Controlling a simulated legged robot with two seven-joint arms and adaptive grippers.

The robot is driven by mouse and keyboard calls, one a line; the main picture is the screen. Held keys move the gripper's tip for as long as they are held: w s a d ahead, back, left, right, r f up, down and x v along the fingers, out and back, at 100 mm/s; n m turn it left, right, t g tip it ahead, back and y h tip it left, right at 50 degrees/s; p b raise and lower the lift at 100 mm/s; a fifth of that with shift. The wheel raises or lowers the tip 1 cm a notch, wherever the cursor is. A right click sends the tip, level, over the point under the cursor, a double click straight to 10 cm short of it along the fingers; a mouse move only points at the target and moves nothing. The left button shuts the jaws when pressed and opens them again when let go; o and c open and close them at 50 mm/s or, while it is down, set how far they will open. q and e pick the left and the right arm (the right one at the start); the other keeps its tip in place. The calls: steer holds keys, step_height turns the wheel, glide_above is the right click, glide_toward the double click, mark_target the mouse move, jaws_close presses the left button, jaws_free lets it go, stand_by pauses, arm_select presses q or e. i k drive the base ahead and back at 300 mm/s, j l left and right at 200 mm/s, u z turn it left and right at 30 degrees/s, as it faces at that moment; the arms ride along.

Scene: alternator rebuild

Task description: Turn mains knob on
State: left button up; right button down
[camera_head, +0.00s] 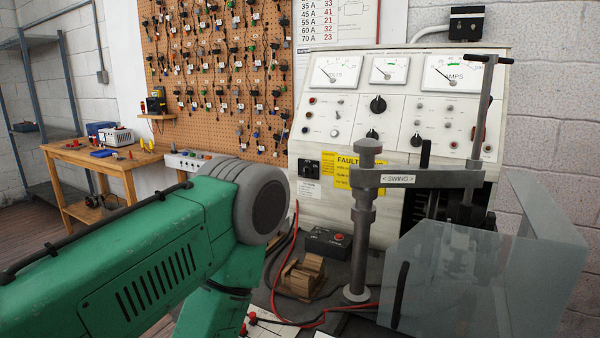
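The test bench's control panel (350,115) stands upright at the right, with three dial meters across its top. A black rotary knob on a dark square plate (308,169) sits at the panel's lower left, beside a yellow fault label (343,170). It may be the mains knob, but its lettering is too small to read. Other black knobs show higher up, one near the panel's middle (378,104) and one further right (417,140). My green left arm fills the lower left and bends down out of view. Neither of my grippers shows.
A metal post with a swing arm (420,180) stands before the panel's right half. A clear guard (440,275) blocks the lower right. A wooden block (302,277), a small black box (328,243) and red and black cables lie on the bench. A wooden table (100,160) stands far left.

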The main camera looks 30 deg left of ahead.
mark_target(306, 170)
steer(key=u, duration=0.85)
